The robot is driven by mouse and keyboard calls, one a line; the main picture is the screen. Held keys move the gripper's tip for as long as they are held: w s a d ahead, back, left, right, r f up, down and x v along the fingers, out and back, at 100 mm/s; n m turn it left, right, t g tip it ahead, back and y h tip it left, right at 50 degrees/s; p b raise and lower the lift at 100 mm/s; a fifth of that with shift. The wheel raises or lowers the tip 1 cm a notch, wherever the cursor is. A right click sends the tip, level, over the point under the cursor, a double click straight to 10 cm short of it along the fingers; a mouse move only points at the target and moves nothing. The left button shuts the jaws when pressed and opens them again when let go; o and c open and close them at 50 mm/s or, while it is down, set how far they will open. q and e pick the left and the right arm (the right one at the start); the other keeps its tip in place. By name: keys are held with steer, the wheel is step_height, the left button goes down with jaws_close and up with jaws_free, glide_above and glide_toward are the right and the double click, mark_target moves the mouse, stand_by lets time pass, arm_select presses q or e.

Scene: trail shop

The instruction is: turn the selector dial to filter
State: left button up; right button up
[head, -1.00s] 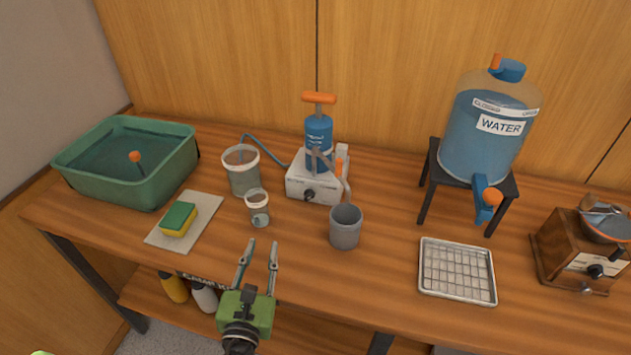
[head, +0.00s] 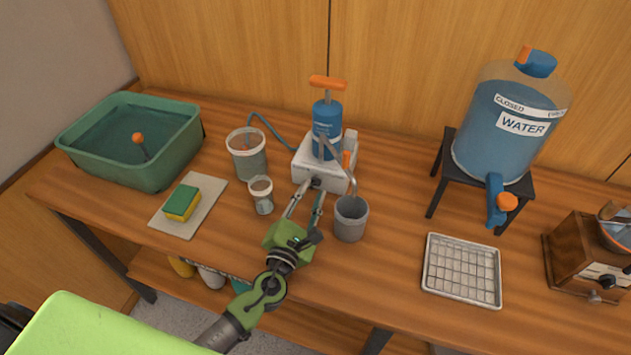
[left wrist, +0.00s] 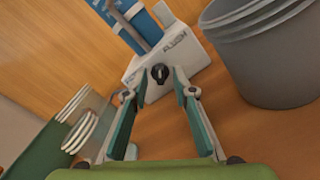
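The selector dial (left wrist: 160,72) is a small black knob on the front of the white pump base (left wrist: 186,58). Part of a label, apparently "FLUSH", shows above and right of it. The base carries a blue pump (head: 327,127) with an orange handle. My left gripper (head: 308,194) is open in front of the base. In the left wrist view the dial appears between and just beyond the fingertips (left wrist: 159,94); I cannot tell whether they touch it. In the head view the fingertips partly hide the dial. My right gripper is out of view.
A grey cup (head: 350,219) stands close to the right of my left gripper. A small lidded cup (head: 262,196) and a larger grey tub (head: 247,155) stand to the left. A wire-grid tray (head: 462,270) and a water jug (head: 507,125) are further right.

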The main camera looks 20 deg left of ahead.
mark_target(315, 186)
arm_select(q)
steer(key=shift+w, duration=1.75)
steer(key=shift+d, duration=0.1)
jaws_close()
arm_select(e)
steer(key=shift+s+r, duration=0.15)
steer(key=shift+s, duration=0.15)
